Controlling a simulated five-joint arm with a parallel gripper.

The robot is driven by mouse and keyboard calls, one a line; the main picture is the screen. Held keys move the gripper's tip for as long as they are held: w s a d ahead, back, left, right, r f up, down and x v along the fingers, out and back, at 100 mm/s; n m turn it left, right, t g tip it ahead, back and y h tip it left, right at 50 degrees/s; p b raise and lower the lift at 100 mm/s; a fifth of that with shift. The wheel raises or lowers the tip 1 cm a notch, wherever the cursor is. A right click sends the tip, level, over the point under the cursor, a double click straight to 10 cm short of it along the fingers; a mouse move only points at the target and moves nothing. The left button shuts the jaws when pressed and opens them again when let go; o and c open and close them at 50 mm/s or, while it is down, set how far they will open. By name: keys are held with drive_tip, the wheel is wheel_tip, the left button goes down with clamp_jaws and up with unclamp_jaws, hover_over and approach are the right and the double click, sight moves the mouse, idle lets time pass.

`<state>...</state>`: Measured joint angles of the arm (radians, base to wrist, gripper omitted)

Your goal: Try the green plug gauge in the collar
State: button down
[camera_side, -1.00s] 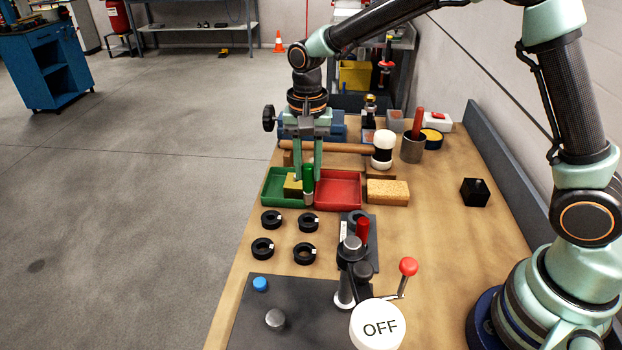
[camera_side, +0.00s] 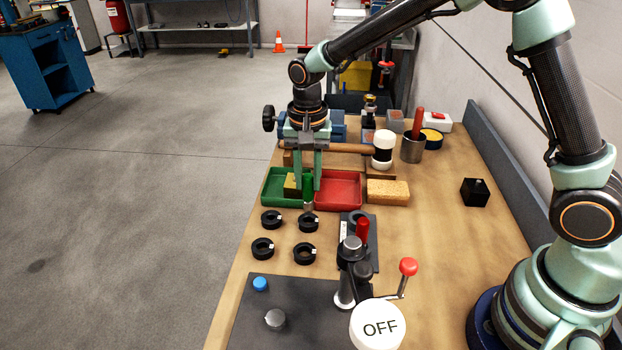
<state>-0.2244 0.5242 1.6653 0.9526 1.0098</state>
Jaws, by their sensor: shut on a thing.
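The green plug gauge (camera_side: 308,188) is upright between the two fingers of my gripper (camera_side: 308,187), which is shut on it. Its silver lower end points down, just above or at the far right black collar (camera_side: 309,222). I cannot tell whether the gauge tip touches or enters the collar's bore.
A green tray (camera_side: 271,198) holding a yellow-green block and a red tray (camera_side: 339,206) stand just behind the gauge. A red-handled gauge (camera_side: 362,230) stands at a dark holder, beside a press with a red-knobbed lever (camera_side: 408,267).

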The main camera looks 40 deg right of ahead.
sight(308, 191)
drive_tip(key=shift+f, duration=1.9)
idle(1.4)
drive_tip(key=shift+r, duration=0.1)
drive_tip(key=shift+r, duration=2.9)
